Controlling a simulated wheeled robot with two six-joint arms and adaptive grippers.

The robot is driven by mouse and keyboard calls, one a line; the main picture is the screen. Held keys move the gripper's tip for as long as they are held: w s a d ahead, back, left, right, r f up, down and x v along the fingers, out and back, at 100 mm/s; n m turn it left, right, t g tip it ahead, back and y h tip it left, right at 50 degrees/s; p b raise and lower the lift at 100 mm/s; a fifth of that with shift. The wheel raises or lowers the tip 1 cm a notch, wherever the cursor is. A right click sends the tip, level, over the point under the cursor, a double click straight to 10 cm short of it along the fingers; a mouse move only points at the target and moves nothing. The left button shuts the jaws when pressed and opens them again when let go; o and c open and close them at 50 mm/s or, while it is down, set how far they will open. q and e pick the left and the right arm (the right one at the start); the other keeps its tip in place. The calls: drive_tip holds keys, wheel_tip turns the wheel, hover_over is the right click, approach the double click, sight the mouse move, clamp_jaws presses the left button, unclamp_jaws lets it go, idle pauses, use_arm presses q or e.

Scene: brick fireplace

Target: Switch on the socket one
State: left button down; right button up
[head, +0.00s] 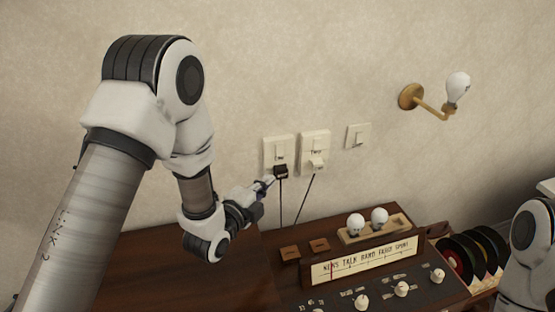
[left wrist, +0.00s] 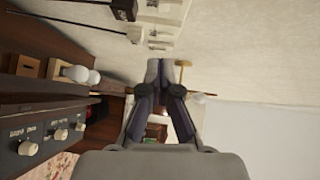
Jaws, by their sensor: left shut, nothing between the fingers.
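Two tall cream socket plates with rocker switches are on the wall in the head view. The left plate (head: 269,146) holds a black plug (head: 281,170). The right plate (head: 315,139) holds a white plug (head: 317,160). No number is readable on either. My left gripper (head: 267,182) is shut and empty, just left of and below the black plug; whether it touches is unclear. In the left wrist view my left gripper (left wrist: 167,68) points along the wall, with the black plug (left wrist: 122,9) and white plug (left wrist: 138,34) at the top. My right gripper is out of view.
A single switch (head: 358,136) is right of the sockets, and a brass wall lamp (head: 411,97) bears a bulb (head: 457,86). A radio panel (head: 365,262) and a wooden tray (head: 398,220) with two bulbs stand below. Records (head: 462,258) stand at right. Two cords hang from the plugs.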

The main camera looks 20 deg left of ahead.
use_arm(q)
drive_tip(key=p, duration=0.2)
approach(284, 154)
drive_tip(key=w+d, duration=0.2)
drive_tip(key=d, duration=0.1)
drive_tip(key=w, duration=0.1)
drive_tip(key=w+a+p, duration=0.1)
drive_tip(key=w, duration=0.1)
drive_tip(key=shift+w+a+f+p, duration=0.2)
drive_tip(key=shift+w+f+p, duration=0.1)
drive_tip(key=shift+w+p, duration=0.05)
drive_tip(key=shift+w+a+f, duration=0.1)
drive_tip(key=shift+w+a, duration=0.15)
